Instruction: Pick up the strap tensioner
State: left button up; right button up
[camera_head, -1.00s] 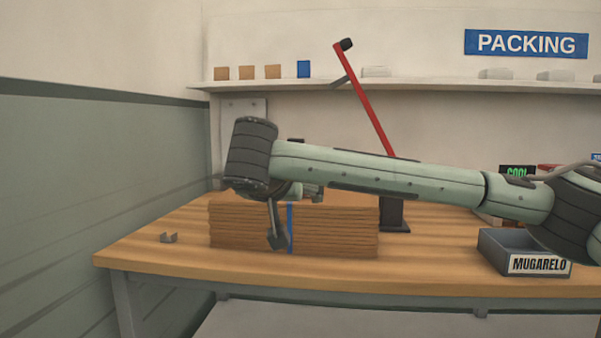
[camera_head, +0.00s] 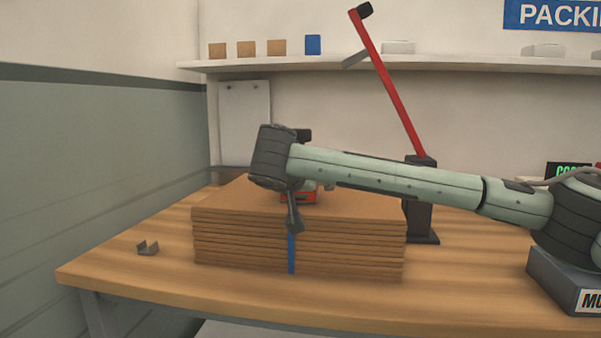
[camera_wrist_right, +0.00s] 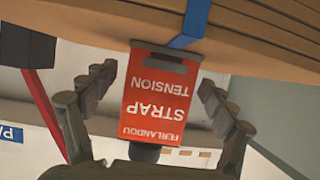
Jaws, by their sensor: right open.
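The strap tensioner is a red block (camera_wrist_right: 153,105) labelled "STRAP TENSION" in the right wrist view, upside down there. It lies on top of the cardboard stack (camera_head: 350,250), by the blue strap (camera_head: 291,252). In the head view only a bit of its red body (camera_head: 300,197) shows below my right wrist. My right gripper (camera_wrist_right: 155,82) is open, with one finger on each side of the tensioner and visible gaps between. In the head view, my right gripper (camera_head: 303,208) is over the stack, partly hidden by its own wrist. My left gripper is in no view.
A red lever (camera_head: 388,85) on a black stand (camera_head: 420,215) rises behind my right arm. A small grey clip (camera_head: 148,248) lies at left on the wooden table (camera_head: 120,270). A shelf (camera_head: 350,64) with small boxes runs behind.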

jog(key=shift+x, duration=1.25)
jog(key=c, duration=1.8)
jog(key=shift+r, duration=0.2)
grip_shut()
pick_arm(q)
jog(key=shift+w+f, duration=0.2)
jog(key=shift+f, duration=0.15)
pick_arm(e)
jog(key=shift+r, duration=0.55)
notch_tip(320, 180, up, 3)
jog(key=shift+a+r, duration=0.1)
jog(key=shift+r, duration=0.05)
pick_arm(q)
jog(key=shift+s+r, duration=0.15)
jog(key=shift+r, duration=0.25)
pick_arm(e)
jog(key=s+a+r, duration=0.6)
jog(key=a, duration=0.3)
jog(key=shift+a+r, duration=0.25)
jog(key=shift+a, duration=0.1)
